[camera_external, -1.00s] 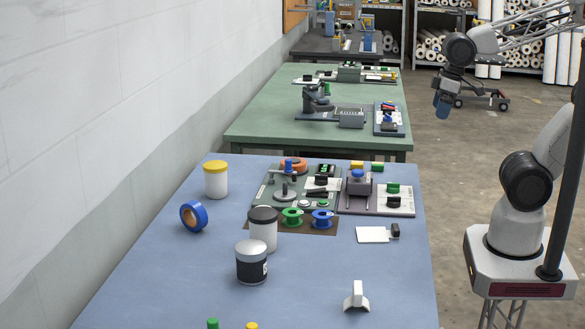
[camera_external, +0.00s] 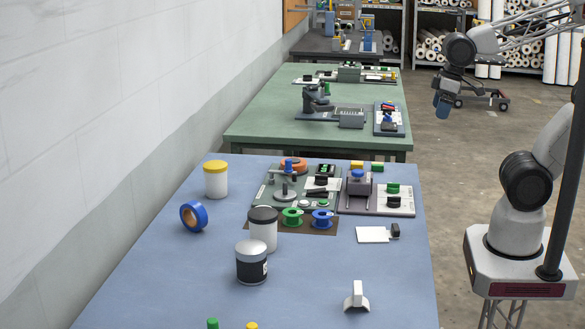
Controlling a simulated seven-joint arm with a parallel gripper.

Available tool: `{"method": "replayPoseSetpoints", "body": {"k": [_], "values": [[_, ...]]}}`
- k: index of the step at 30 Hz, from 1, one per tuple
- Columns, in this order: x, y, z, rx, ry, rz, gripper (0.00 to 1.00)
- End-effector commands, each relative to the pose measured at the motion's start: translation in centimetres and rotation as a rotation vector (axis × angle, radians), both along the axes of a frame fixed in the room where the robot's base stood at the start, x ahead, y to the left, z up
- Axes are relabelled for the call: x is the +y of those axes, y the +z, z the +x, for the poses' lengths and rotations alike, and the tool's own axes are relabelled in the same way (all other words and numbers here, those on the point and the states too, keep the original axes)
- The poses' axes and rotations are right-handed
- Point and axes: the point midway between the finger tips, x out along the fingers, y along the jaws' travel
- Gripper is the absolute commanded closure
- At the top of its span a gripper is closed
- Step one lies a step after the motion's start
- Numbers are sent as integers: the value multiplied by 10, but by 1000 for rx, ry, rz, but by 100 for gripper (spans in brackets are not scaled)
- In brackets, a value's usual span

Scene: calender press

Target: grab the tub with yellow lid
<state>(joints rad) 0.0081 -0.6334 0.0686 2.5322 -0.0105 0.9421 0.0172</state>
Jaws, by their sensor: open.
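The tub with a yellow lid (camera_external: 215,180) is white and stands upright at the back left of the blue table, near the wall. Nothing touches it. My gripper (camera_external: 442,111) hangs in the air at the upper right, pointing down, beyond the right edge of the tables and far from the tub. It is small in the view; it is open, and I see nothing held in it.
A blue tape roll (camera_external: 194,216) stands just in front of the tub. A black-lidded white tub (camera_external: 263,235) and a black-labelled jar (camera_external: 252,266) stand nearer. A green-grey fixture board (camera_external: 262,200) lies right of the tub.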

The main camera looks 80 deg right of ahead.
Motion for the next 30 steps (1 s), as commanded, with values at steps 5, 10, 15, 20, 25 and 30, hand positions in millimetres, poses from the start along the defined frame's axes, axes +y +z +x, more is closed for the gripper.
{"method": "replayPoseSetpoints", "body": {"k": [5,10,15,20,25,30], "values": [[0,0,0,0,0,0,0],[0,0,1,1,-2,3,0],[3,3,10,10,-29,30,0],[10,6,31,34,-88,88,0],[19,11,66,69,-186,183,0],[29,15,106,111,-295,286,0]]}}
